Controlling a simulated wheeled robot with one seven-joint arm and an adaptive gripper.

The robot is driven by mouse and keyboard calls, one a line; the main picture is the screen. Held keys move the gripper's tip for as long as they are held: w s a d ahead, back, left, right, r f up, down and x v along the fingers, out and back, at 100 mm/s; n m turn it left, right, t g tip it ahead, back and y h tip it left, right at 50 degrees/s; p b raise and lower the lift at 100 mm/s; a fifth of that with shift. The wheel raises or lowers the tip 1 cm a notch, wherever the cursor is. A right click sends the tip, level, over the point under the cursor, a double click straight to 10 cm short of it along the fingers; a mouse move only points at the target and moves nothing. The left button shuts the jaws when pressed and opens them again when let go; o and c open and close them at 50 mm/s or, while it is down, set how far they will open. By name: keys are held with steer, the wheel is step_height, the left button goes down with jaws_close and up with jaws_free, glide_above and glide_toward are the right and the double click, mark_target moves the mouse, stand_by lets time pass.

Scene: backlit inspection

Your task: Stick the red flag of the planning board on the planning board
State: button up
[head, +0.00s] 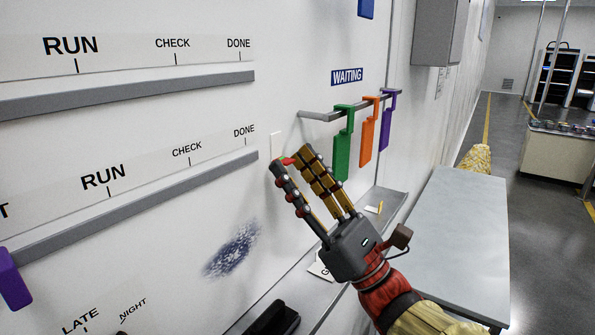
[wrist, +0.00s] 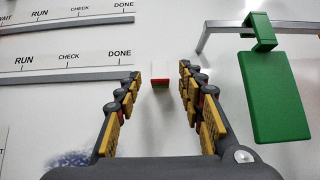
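The planning board (head: 200,200) is a white wall panel with grey ledges under strips lettered RUN, CHECK and DONE. A small white tile with a red strip (wrist: 160,83) and a thin green edge sits in front of the board in the wrist view. The red part (head: 289,161) shows at my fingertips in the head view; I take it for the red flag. My gripper (head: 292,156) is close to the board, right of the DONE marks. Its fingers stand apart on either side of the red piece, with gaps visible in the wrist view (wrist: 161,73).
Green (head: 342,150), orange (head: 367,135) and purple (head: 389,125) tags hang from a grey rail (head: 316,116) under a WAITING sign, right of my gripper. Another purple piece (head: 12,282) is at lower left. A grey shelf (head: 310,290) runs below the board; a grey table (head: 455,240) stands right.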

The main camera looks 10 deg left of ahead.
steer(key=v, duration=1.2)
stand_by(0.5)
